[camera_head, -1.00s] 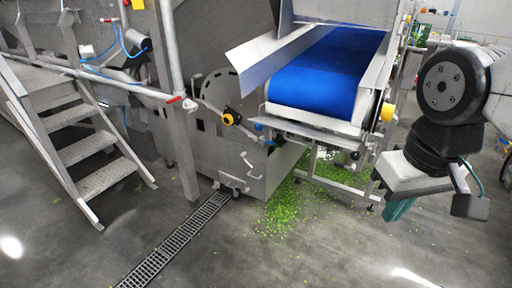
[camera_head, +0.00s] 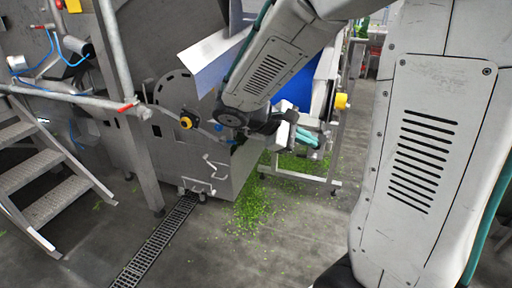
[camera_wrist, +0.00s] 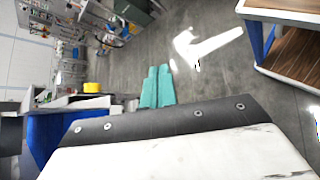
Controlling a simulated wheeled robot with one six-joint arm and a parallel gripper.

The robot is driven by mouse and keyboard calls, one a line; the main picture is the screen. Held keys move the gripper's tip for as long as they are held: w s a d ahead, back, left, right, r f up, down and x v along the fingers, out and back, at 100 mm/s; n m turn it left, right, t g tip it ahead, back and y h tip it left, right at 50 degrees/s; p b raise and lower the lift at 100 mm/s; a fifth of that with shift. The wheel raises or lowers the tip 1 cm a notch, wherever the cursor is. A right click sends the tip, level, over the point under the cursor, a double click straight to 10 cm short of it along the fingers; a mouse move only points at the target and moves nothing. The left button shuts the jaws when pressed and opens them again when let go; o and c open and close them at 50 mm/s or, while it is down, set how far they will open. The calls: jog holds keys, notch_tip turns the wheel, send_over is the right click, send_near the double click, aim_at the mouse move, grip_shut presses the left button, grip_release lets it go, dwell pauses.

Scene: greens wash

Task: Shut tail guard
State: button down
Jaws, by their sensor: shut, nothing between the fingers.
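The conveyor's blue belt (camera_head: 294,90) slopes down to its tail end, which my arm partly hides. A pale sloped metal panel (camera_head: 208,62) stands along the belt's left side; I cannot tell whether this is the tail guard, and no other part is clearly it. My gripper (camera_head: 311,139) is by the belt's tail end in the head view, its teal fingers sideways. In the wrist view the gripper's fingers (camera_wrist: 158,72) lie side by side, shut and empty. Floor lies beyond them. I see no contact with the conveyor.
A yellow-capped part (camera_head: 342,101) juts from the conveyor's right side. Metal steps (camera_head: 52,200) are farther left. Green scraps (camera_head: 252,205) litter the floor by a drain grate (camera_head: 150,248). The front floor is open.

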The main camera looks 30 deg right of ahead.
jog(key=w+d+f+n+t+h, duration=0.25)
jog(key=w+f+n+h, duration=0.25)
jog(key=w, duration=0.5)
jog(key=w+a+f+n+t, duration=0.2)
jog(key=w+f+n+t, duration=0.55)
jog(key=f, duration=0.35)
jog(key=w+a+f+n+t, duration=0.3)
jog(key=w+f+n+t, duration=0.45)
jog(key=f, duration=0.35)
jog(key=w+d+r, duration=0.5)
jog(key=w+d, duration=0.1)
jog(key=d, duration=0.1)
jog(key=shift+w+d+r+g, duration=0.15)
jog(key=shift+d+r+g, duration=0.05)
jog(key=shift+d+g, duration=0.25)
jog(key=shift+a+r+y, duration=0.2)
jog(key=shift+r+y, duration=0.05)
jog(key=shift+y, duration=0.15)
